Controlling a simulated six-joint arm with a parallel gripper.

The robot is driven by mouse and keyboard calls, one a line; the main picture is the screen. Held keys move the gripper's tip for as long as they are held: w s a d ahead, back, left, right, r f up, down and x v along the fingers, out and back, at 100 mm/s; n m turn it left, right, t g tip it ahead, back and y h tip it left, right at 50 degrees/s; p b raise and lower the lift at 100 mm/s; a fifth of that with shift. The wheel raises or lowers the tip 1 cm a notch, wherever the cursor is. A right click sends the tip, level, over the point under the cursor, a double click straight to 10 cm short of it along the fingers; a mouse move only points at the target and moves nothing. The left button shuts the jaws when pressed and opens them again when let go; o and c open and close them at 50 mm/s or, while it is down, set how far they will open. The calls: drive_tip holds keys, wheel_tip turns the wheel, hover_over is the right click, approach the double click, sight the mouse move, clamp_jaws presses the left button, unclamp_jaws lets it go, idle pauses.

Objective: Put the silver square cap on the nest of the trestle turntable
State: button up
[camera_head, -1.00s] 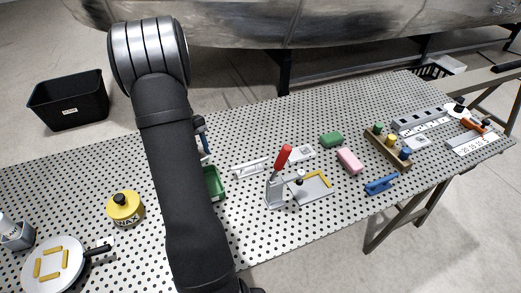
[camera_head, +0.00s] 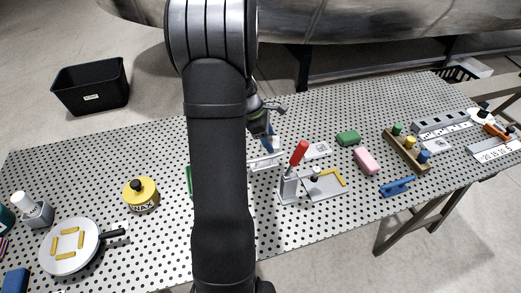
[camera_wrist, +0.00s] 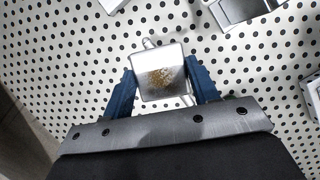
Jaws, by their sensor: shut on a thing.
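The silver square cap (camera_wrist: 158,72) sits between the two blue fingers of my gripper (camera_wrist: 160,88) in the wrist view. It has a brownish speckled patch on its face and a small loop at its far edge. My gripper is shut on it, above the perforated table. In the head view my gripper (camera_head: 268,138) is partly hidden behind my arm, and I cannot make out the cap there. The turntable (camera_head: 88,233) looks like a round pale disc with a black handle at the lower left. Yellow strips mark a square nest (camera_head: 68,243) on it, which is empty.
A yellow wax tin (camera_head: 141,196) stands between the turntable and my arm. A red-handled clamp (camera_head: 299,155) stands just right of my gripper. A green tray is mostly hidden.

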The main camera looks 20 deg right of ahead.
drive_tip(key=w+a+f, duration=0.2)
drive_tip(key=w+a, duration=0.1)
drive_tip(key=w+a+f, duration=0.3)
drive_tip(key=shift+w+f, duration=0.2)
drive_tip(key=shift+w, duration=0.15)
drive_tip(key=shift+f, duration=2)
drive_tip(key=o, duration=0.7)
drive_tip(key=shift+f, duration=0.15)
drive_tip(key=shift+o, duration=0.5)
drive_tip(key=shift+r, duration=0.4)
drive_tip(key=shift+o, duration=0.3)
drive_tip(key=v, duration=1.1)
drive_tip(key=shift+r, duration=0.3)
